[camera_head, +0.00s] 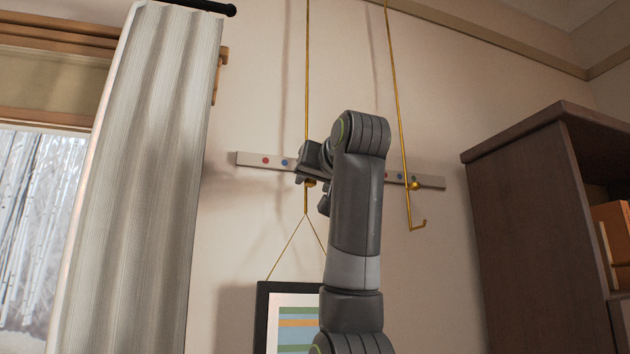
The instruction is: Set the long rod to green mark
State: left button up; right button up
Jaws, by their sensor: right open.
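Two thin brass rods hang in front of a pale rail (430,181) on the wall. The left rod (306,80) ends in cords that hold a framed picture (262,320). The right rod (397,90) reaches a little lower in the picture and ends in an empty hook (418,226). Its brass knob (415,185) is at the rail.
A grey curtain (140,190) and window stand at the left. A dark wooden bookcase (525,220) stands at the right. The wall between the right rod and the bookcase is free. My right arm covers part of the picture frame.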

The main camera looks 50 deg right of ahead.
jog(key=b+v, duration=0.8)
jog(key=v, duration=0.9)
jog(key=shift+s+a+b, duration=0.15)
jog(key=shift+s+b, duration=0.05)
jog(key=shift+b, duration=0.1)
